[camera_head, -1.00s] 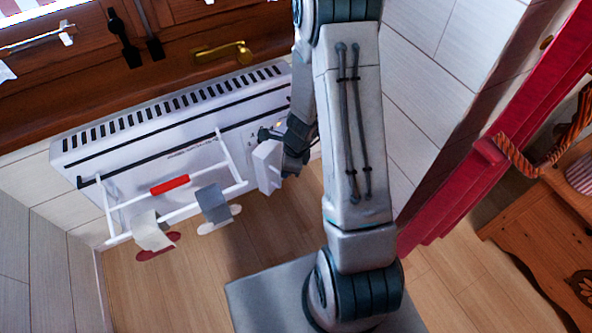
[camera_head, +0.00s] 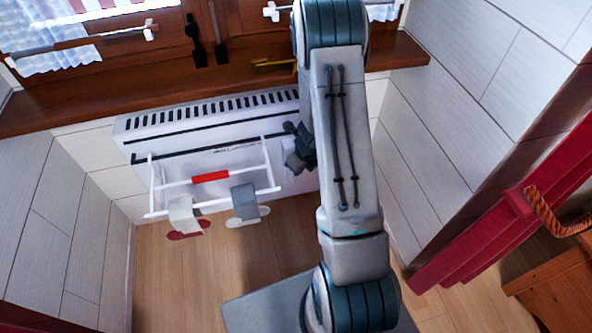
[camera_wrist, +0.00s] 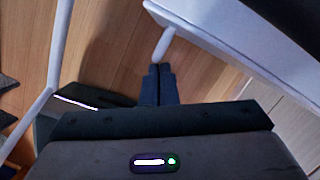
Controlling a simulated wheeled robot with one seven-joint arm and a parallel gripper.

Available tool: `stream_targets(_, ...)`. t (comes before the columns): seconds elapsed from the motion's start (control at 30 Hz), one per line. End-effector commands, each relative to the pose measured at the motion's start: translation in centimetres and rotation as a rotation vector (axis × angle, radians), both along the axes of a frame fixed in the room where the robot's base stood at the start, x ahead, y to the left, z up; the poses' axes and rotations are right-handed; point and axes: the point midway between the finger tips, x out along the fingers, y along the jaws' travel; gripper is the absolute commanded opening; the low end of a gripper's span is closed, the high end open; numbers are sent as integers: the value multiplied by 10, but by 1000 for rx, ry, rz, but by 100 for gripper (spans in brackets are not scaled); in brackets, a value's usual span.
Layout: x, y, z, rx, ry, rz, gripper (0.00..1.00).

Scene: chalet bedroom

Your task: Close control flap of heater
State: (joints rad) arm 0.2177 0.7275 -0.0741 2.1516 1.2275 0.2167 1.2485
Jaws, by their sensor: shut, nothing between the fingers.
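The white heater (camera_head: 222,128) stands against the wall under the window sill, with dark vent slots along its top. My gripper (camera_head: 300,148) is at its right end, partly hidden by my arm. The control flap cannot be made out in the head view; my arm covers that end. In the wrist view my gripper (camera_wrist: 160,72) has its dark fingers together and empty. Their tips are close to a short white rod (camera_wrist: 163,45) beside a white panel (camera_wrist: 235,50) at upper right. I cannot tell whether they touch, or whether that panel is the flap.
A white drying rack (camera_head: 272,165) with a red part (camera_head: 210,177) and hanging grey and white cloths (camera_head: 244,201) is fixed on the heater's front. Its bars show at left in the wrist view (camera_wrist: 58,45). A red curtain (camera_head: 480,235) hangs at right. The wooden floor (camera_head: 175,280) is open at left.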

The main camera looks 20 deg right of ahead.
Motion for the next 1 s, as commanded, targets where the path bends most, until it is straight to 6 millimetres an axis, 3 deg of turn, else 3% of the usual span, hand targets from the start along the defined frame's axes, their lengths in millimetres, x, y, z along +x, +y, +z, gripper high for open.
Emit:
stream_targets(0.57, 0, 2, 7, 1, -2, 4, 0)
stream_targets(1.0, -8, -4, 61, 0, -1, 2, 0)
